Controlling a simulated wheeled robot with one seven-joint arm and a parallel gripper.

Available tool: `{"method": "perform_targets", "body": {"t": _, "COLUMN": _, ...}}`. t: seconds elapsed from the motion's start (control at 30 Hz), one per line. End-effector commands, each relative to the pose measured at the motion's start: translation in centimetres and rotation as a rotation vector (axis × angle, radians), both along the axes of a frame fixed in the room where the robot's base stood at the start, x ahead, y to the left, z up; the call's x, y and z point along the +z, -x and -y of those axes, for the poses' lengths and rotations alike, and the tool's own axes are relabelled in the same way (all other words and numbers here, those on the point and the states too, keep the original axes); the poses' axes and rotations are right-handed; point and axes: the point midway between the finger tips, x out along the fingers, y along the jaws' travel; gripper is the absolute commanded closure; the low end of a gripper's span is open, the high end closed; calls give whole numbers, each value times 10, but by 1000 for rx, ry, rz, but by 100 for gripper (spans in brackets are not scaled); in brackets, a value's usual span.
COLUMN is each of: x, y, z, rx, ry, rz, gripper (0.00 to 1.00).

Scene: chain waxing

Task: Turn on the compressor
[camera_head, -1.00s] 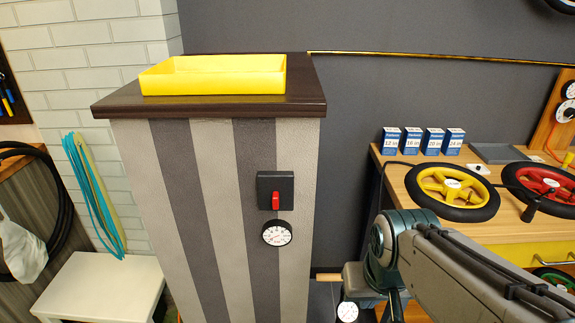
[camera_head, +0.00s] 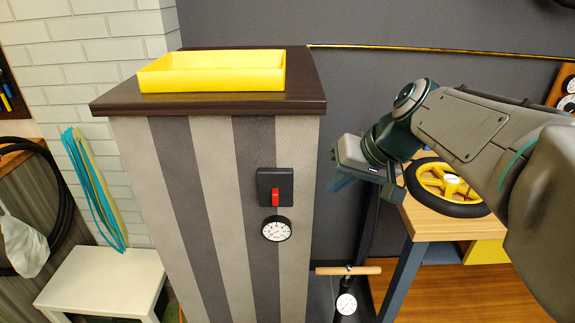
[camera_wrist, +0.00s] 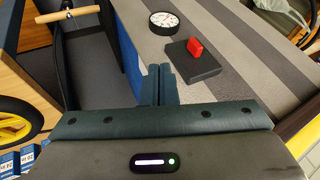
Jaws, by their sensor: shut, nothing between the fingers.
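The compressor is a tall cabinet (camera_head: 215,180) with grey and beige stripes and a dark brown top. On its front is a black switch plate (camera_head: 263,178) with a red switch (camera_head: 275,197), which stands vertical in the head view. A round pressure gauge (camera_head: 276,229) sits just below it. My gripper (camera_head: 343,181) is shut and empty, to the right of the switch and apart from it. In the wrist view the closed fingers (camera_wrist: 161,84) point toward the cabinet, with the red switch (camera_wrist: 195,47) ahead to the right and the gauge (camera_wrist: 164,22) ahead of the fingertips.
A yellow tray (camera_head: 210,80) sits on the cabinet top. A floor pump (camera_head: 347,300) with a wooden handle stands right of the cabinet. A workbench (camera_head: 440,223) with a yellow wheel (camera_head: 447,200) is at the right. A white stool (camera_head: 100,280) stands at the lower left.

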Motion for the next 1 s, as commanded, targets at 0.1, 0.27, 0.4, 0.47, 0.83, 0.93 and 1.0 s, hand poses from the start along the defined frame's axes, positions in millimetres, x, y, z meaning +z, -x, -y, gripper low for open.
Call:
{"method": "perform_targets", "body": {"t": 0.1, "x": 16, "y": -13, "z": -2, "rx": 17, "ry": -36, "rz": 30, "gripper": 100}}
{"method": "perform_targets", "body": {"t": 0.27, "x": 18, "y": -14, "z": -2, "rx": 20, "ry": -43, "rz": 36, "gripper": 100}}
{"method": "perform_targets", "body": {"t": 0.4, "x": 18, "y": -14, "z": -3, "rx": 20, "ry": -42, "rz": 35, "gripper": 100}}
{"method": "perform_targets", "body": {"t": 0.47, "x": 17, "y": -14, "z": -3, "rx": 21, "ry": -42, "rz": 35, "gripper": 100}}
{"method": "perform_targets", "body": {"t": 0.83, "x": -26, "y": -34, "z": -27, "rx": 22, "ry": -42, "rz": 28, "gripper": 100}}
{"method": "perform_targets", "body": {"t": 0.93, "x": -44, "y": -42, "z": -38, "rx": 24, "ry": -41, "rz": 28, "gripper": 100}}
{"method": "perform_targets", "body": {"t": 1.0, "x": -55, "y": -48, "z": -44, "rx": 22, "ry": -42, "rz": 28, "gripper": 100}}
